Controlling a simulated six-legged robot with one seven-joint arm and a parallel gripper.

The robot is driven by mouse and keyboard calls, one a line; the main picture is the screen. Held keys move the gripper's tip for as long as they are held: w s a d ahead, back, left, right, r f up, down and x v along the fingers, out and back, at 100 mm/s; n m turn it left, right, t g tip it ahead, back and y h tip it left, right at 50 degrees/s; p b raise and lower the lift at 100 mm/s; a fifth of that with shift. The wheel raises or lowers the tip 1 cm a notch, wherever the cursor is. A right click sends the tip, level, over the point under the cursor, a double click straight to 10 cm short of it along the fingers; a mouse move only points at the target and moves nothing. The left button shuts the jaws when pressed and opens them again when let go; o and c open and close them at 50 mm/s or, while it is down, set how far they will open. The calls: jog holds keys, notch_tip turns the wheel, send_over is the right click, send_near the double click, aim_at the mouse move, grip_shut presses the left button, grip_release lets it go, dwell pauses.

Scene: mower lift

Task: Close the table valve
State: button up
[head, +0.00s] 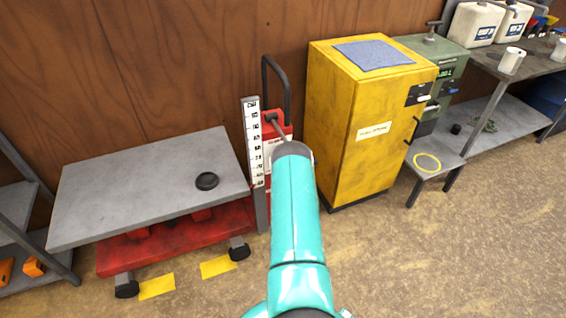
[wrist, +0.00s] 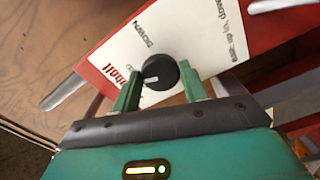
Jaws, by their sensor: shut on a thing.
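The table valve is a round black knob (wrist: 160,72) with a white pointer mark, on a white panel with the word DOWN printed beside it. In the wrist view the green fingers of my gripper (wrist: 161,84) are on either side of the knob, shut on it. The mark points towards the lower left of the picture. The lift table has a grey top (head: 110,195) and a red base (head: 180,236). Its red column (head: 278,123) stands at its right end. In the head view my arm hides the gripper and the knob.
A ruled scale (head: 252,140) and a dark handle (head: 289,80) stand by the column. A yellow cabinet (head: 335,140) is close to the right. Floor is clear in the right foreground.

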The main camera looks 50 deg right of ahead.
jog(key=shift+d+r+n, duration=0.1)
jog(key=shift+n, duration=1.9)
jog(key=o, duration=1)
jog(key=v, duration=1.4)
